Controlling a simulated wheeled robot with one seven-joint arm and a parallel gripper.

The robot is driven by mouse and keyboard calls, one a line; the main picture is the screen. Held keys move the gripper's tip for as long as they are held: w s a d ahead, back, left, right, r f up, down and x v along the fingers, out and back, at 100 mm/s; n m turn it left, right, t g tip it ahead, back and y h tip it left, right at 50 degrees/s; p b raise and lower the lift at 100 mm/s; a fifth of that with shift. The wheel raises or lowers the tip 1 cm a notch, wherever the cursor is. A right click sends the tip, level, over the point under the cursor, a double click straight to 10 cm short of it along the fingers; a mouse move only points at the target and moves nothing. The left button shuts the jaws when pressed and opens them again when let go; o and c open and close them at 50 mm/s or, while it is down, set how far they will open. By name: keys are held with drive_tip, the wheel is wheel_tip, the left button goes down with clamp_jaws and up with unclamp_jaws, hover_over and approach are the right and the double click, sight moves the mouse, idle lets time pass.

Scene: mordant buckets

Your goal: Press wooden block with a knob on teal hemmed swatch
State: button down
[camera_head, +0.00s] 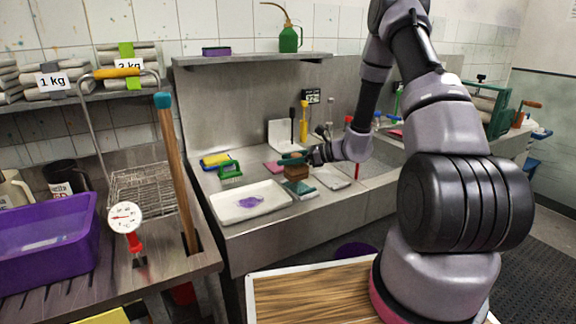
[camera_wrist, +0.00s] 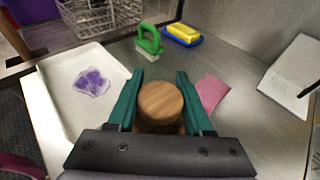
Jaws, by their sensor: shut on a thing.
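My gripper (camera_wrist: 160,85) has teal fingers on both sides of the round wooden knob of the wooden block (camera_wrist: 160,102) and is shut on it. In the head view the brown block (camera_head: 297,173) hangs or stands below my gripper (camera_head: 294,159). The teal swatch (camera_head: 300,188) lies flat on the steel counter, showing just in front of and below the block. I cannot tell whether the block touches it. In the wrist view the swatch is hidden behind the block and my gripper.
A white tray with a purple stain (camera_head: 228,213) lies to the left. A green-handled brush (camera_head: 230,172), a yellow and blue sponge (camera_head: 214,160) and a pink swatch (camera_wrist: 212,92) are close by. A grey-white cloth (camera_head: 332,178) lies right of the teal swatch.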

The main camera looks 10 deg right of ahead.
drive_tip(key=shift+r, duration=2.6)
